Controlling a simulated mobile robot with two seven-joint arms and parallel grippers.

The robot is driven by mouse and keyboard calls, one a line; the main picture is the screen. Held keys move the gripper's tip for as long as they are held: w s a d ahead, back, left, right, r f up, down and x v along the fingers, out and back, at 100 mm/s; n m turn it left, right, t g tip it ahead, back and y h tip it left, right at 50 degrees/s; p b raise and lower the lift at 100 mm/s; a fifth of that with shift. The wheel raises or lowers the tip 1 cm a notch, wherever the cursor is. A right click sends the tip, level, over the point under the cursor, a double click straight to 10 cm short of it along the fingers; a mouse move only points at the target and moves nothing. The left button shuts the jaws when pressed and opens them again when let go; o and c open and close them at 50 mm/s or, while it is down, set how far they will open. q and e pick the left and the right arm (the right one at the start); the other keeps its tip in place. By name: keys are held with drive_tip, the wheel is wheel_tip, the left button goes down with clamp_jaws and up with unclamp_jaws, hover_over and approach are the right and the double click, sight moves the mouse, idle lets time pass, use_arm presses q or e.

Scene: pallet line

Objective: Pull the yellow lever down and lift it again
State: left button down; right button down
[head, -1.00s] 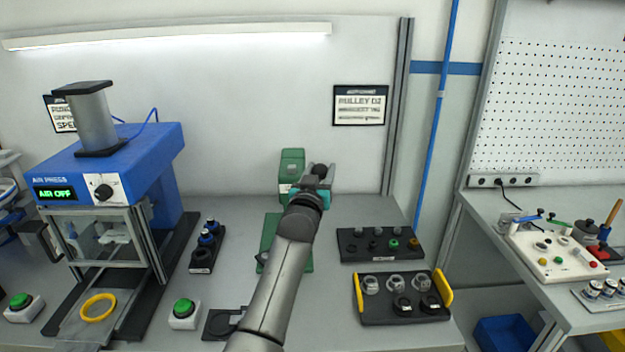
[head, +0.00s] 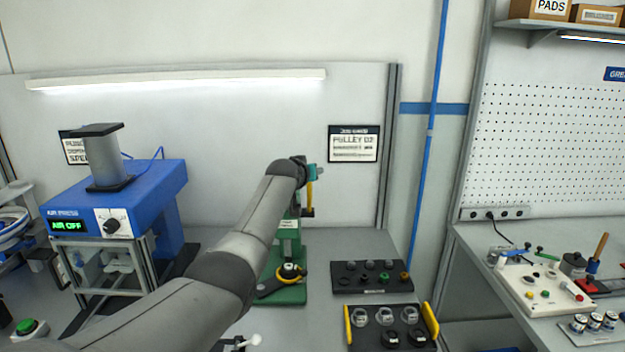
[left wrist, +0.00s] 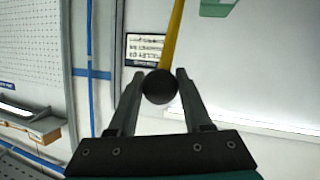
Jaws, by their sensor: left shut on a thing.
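The green press (head: 289,226) stands at the back of the bench, on a green base (head: 291,296). Its yellow lever (head: 309,196) points up from a dark hub at the press's right side. My left gripper (head: 314,171) is at the lever's upper end, above the press. In the left wrist view the fingers are shut on the lever's round black knob (left wrist: 160,87), and the yellow lever (left wrist: 174,40) runs away from it. A yellow ring with a dark centre (head: 291,273) lies on the press base. My right gripper is not in view.
The blue air press (head: 165,178) reads AIR OFF at left. A black parts tray (head: 345,281) and a tray with yellow handles (head: 435,318) stand right of the green press. A sign (head: 353,144) hangs on the panel behind. My left arm crosses the bench and hides part of it.

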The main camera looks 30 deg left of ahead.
use_arm(q)
drive_tip(key=shift+w+a+r+g+h, duration=0.3)
drive_tip(key=shift+w+a+r, duration=0.2)
drive_tip(key=shift+w+r, duration=0.25)
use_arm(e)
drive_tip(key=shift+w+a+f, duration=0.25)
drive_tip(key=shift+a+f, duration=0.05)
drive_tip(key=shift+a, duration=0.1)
use_arm(q)
drive_tip(key=shift+w+a+r, duration=0.1)
drive_tip(key=shift+r, duration=0.2)
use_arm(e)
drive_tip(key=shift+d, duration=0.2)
use_arm(q)
drive_tip(key=c, duration=0.7)
unclamp_jaws()
drive_tip(key=o, duration=0.3)
drive_tip(key=shift+w+f, duration=0.15)
drive_tip(key=shift+f, duration=0.15)
drive_tip(key=shift+o, duration=0.2)
drive_tip(key=shift+f, duration=0.1)
drive_tip(key=shift+p+v, duration=0.4)
drive_tip(key=shift+v, duration=0.9)
drive_tip(key=b+v, duration=0.1)
drive_tip(key=v, duration=1.2)
drive_tip(key=shift+b, duration=0.3)
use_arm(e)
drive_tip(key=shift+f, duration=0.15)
